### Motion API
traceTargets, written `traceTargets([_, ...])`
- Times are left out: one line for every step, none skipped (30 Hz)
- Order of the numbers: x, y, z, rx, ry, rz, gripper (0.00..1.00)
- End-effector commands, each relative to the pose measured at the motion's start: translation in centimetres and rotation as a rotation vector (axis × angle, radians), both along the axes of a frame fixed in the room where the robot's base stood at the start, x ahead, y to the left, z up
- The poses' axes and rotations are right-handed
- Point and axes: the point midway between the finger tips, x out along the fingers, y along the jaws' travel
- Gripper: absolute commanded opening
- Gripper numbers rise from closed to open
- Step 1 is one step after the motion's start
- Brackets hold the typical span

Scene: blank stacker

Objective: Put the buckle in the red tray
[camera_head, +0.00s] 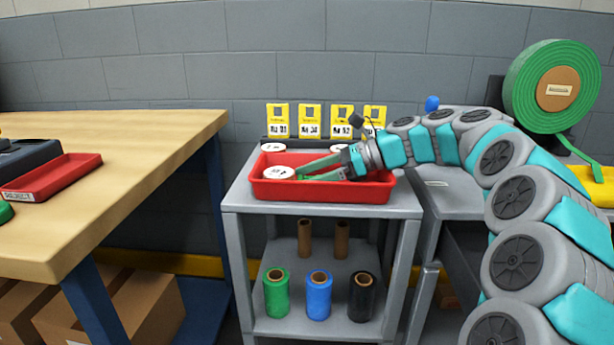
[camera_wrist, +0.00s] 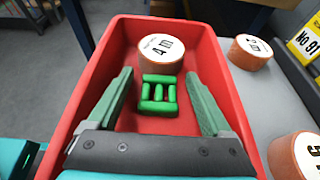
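The green buckle (camera_wrist: 158,100) lies on the floor of the red tray (camera_wrist: 88,75), close to a round piece marked 4 m. The red tray (camera_head: 325,192) stands on top of the grey cart in the head view. My gripper (camera_wrist: 158,76) is open, with its two green fingers to the left and right of the buckle and a gap on both sides. In the head view, my gripper (camera_head: 298,172) reaches into the tray from the right; the buckle cannot be made out there.
The round white-topped piece (camera_wrist: 161,50) is also in the tray. More such pieces (camera_wrist: 250,50) stand outside it, in front of yellow number cards (camera_head: 310,121). A wooden table (camera_head: 150,150) stands to the left, and a green roll (camera_head: 552,87) at the right.

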Motion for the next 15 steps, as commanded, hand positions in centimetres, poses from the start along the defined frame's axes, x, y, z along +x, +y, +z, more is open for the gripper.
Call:
traceTargets([0.0, 0.0, 0.0, 0.000, 0.000, 0.000, 0.84])
traceTargets([0.0, 0.0, 0.0, 0.000, 0.000, 0.000, 0.84])
traceTargets([0.0, 0.0, 0.0, 0.000, 0.000, 0.000, 0.84])
traceTargets([0.0, 0.0, 0.0, 0.000, 0.000, 0.000, 0.84])
traceTargets([0.0, 0.0, 0.0, 0.000, 0.000, 0.000, 0.84])
traceTargets([0.0, 0.0, 0.0, 0.000, 0.000, 0.000, 0.84])
traceTargets([0.0, 0.0, 0.1, 0.000, -0.001, 0.000, 0.84])
traceTargets([0.0, 0.0, 0.1, 0.000, -0.001, 0.000, 0.84])
traceTargets([0.0, 0.0, 0.3, 0.000, -0.002, 0.001, 0.84])
traceTargets([0.0, -0.3, 0.5, 0.000, -0.002, 0.000, 0.84])
traceTargets([0.0, -0.7, 0.7, 0.001, -0.002, 0.000, 0.84])
traceTargets([0.0, -1.3, 0.9, 0.001, -0.001, -0.001, 0.84])
traceTargets([0.0, -1.7, 1.1, 0.000, -0.002, -0.002, 0.84])
traceTargets([0.0, -2.3, 1.3, 0.000, -0.002, -0.004, 0.84])
traceTargets([0.0, -3.1, 1.6, 0.000, -0.001, -0.005, 0.84])
